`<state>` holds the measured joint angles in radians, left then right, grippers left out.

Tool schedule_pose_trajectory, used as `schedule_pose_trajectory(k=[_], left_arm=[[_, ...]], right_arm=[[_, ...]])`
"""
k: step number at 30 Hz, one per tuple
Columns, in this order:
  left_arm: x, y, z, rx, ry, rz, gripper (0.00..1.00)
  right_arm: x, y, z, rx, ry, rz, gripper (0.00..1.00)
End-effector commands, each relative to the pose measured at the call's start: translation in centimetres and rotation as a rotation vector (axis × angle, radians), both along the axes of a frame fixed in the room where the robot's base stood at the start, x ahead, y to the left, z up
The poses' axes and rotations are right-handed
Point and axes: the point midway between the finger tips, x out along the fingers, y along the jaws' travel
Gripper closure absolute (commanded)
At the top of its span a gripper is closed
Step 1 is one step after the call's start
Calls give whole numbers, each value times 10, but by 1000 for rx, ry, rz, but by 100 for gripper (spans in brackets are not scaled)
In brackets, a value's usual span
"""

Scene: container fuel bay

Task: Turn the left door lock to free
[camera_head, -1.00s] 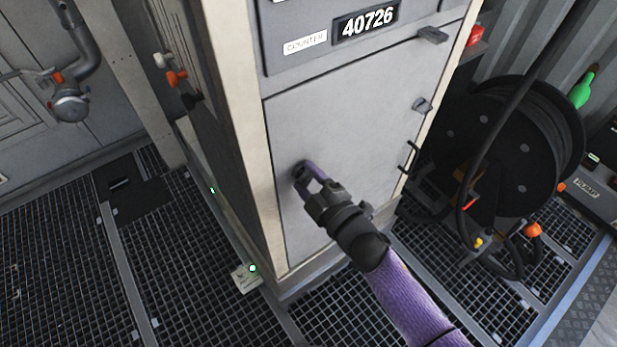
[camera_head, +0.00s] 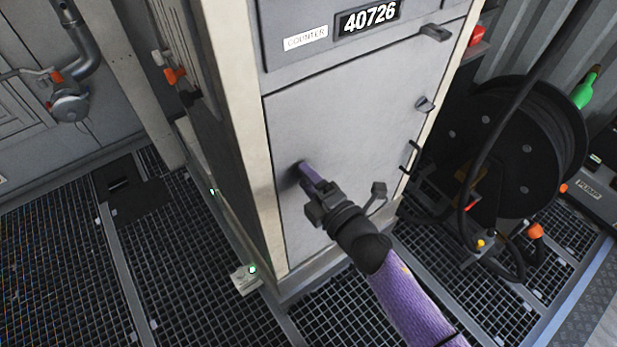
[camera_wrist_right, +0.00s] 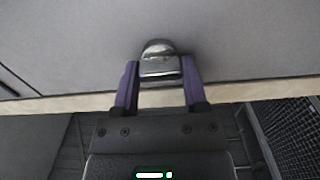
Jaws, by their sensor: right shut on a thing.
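The left door lock (camera_wrist_right: 158,52) is a small shiny metal knob on the grey door panel (camera_head: 345,110). In the right wrist view it sits between the two purple fingers of my right gripper (camera_wrist_right: 159,75), which is shut on it. In the head view my right gripper (camera_head: 306,174) reaches the lower left part of the door, and its fingers hide most of the lock. I cannot read any lock marking. My left gripper is not in view.
Another lock or latch (camera_head: 425,105) and a dark handle (camera_head: 409,157) are at the door's right edge. A black hose reel (camera_head: 510,145) stands to the right. A cream cabinet post (camera_head: 245,130) is close left of my gripper. Grating floor lies below.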

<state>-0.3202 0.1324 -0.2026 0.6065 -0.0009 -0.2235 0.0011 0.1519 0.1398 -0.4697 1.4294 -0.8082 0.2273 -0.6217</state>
Motion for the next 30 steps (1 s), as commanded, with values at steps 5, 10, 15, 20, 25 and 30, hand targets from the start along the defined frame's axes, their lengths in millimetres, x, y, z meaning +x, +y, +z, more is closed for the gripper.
schedule_pose_trajectory(k=[5,10,15,20,25,30], left_arm=[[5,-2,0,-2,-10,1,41],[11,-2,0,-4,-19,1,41],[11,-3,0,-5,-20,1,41],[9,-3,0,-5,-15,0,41],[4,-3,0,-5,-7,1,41],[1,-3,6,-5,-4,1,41]], right_arm=[[2,-1,5,-4,-14,-4,100],[3,-1,5,-4,-15,-4,100],[3,-1,5,-4,-15,-4,25],[2,-1,3,-4,-12,-2,9],[1,-1,2,-4,-9,-2,9],[-14,-12,3,-6,-6,-3,9]])
